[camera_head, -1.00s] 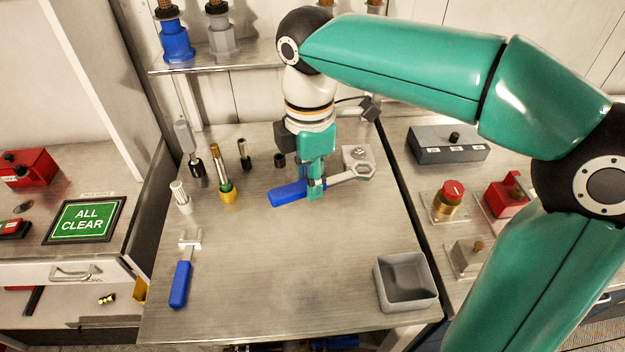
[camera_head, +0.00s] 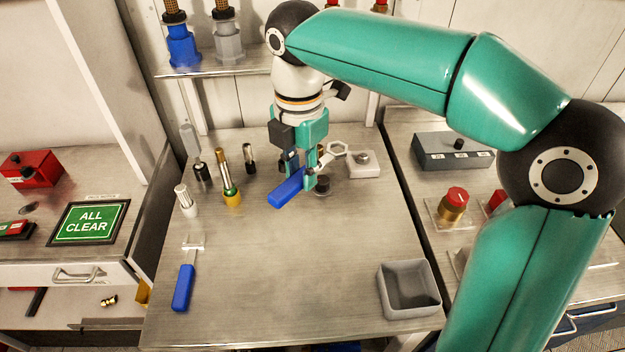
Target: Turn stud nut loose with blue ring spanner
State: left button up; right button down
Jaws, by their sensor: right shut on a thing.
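My right gripper (camera_head: 304,187) is shut on the blue ring spanner (camera_head: 287,188) near the middle of the bench. The spanner's blue handle points down and left from the fingers. Its metal ring end (camera_head: 337,150) points up and right. The stud nut (camera_head: 362,157) sits on a pale block (camera_head: 368,171) at the back right of the bench. The ring shows just left of the nut and is not around it. I cannot tell how high the ring is above the bench. My left gripper is not in view.
A second blue-handled tool (camera_head: 184,287) lies at the bench's left. Several upright tools, including a yellow-based one (camera_head: 232,197), stand at the back left. A grey open bin (camera_head: 408,290) is at the front right. A dark round piece (camera_head: 322,186) stands by the fingers. The front middle is clear.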

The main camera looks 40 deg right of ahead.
jog(key=w+d+f+n+p, duration=0.3)
jog(key=w+d+n, duration=0.2)
jog(key=w+d, duration=0.3)
jog(key=d+f, duration=0.3)
jog(key=f, duration=0.1)
jog(key=s+d+f+m+b, duration=0.1)
jog(key=d+f, duration=0.2)
jog(key=f, duration=0.1)
jog(key=d+f+m, duration=0.1)
jog(key=d+f, duration=0.3)
jog(key=shift+s+f+b, duration=0.1)
jog(key=shift+s+b, duration=0.2)
jog(key=shift+s, duration=0.05)
jog(key=shift+r, duration=0.25)
jog(key=shift+p, duration=0.6)
jog(key=shift+f+b, duration=0.9)
jog(key=shift+f, duration=0.45)
